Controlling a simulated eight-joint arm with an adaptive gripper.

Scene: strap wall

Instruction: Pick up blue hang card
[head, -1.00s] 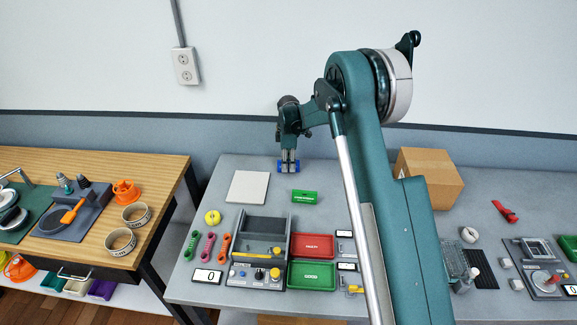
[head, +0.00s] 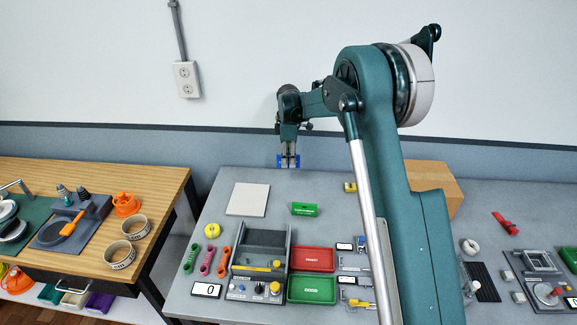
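The blue hang card (head: 280,161) is in my gripper (head: 288,162), at the far side of the grey table. The grey fingers cover the middle of the card, and blue shows on both sides of them. The fingers look shut on it. The card appears raised, seen against the blue-grey wall band just above the table's back edge.
A green hang card (head: 304,209) and a whitish square plate (head: 248,199) lie on the grey table (head: 215,240) below. A yellow piece (head: 349,187) is partly behind my arm. Red (head: 313,259) and green (head: 313,289) trays are nearer. A cardboard box (head: 435,182) stands right.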

